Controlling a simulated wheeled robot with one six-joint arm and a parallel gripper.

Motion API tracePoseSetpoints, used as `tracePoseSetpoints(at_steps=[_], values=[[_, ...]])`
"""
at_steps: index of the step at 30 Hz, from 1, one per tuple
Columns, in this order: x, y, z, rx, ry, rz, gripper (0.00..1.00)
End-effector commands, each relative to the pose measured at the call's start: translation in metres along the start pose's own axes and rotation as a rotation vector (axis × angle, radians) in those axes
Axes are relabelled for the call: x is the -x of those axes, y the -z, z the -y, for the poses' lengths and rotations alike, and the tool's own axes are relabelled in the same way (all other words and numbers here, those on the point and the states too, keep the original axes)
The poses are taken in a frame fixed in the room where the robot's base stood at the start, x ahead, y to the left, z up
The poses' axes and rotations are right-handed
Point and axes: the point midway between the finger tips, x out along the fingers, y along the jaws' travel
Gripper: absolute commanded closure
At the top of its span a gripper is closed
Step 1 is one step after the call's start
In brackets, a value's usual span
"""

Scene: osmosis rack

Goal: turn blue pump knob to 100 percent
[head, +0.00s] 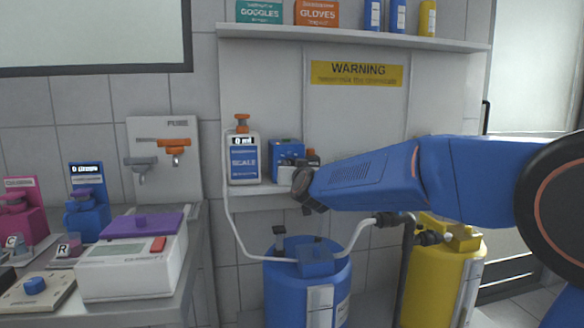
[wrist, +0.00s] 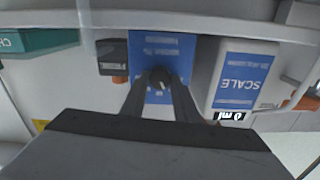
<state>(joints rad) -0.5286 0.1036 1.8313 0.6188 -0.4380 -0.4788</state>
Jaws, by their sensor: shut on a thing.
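The blue pump (head: 284,152) sits on the lower shelf in the head view, right of the scale. In the wrist view its blue face (wrist: 160,45) is at the centre, with white print too small to read. A dark round knob (wrist: 160,77) with a pale mark sits on that face. My gripper (wrist: 161,86) is shut on the knob, one finger on each side. I cannot read the knob's percentage. In the head view the end of my arm partly hides the area in front of the pump, and the fingertips are hard to make out.
The white scale (head: 243,158), showing 0 ml, stands close beside the pump. A blue tank (head: 300,292) with hoses and a yellow tank (head: 440,275) stand below. A bench with instruments (head: 130,265) is at left.

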Motion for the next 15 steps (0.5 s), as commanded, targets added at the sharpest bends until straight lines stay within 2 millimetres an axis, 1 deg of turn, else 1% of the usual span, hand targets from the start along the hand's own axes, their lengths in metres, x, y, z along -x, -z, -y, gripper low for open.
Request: tracePoseSetpoints(at_steps=[15], values=[[0.0001, -0.0007, -0.0006, -0.484, 0.0, 0.001, 0.95]])
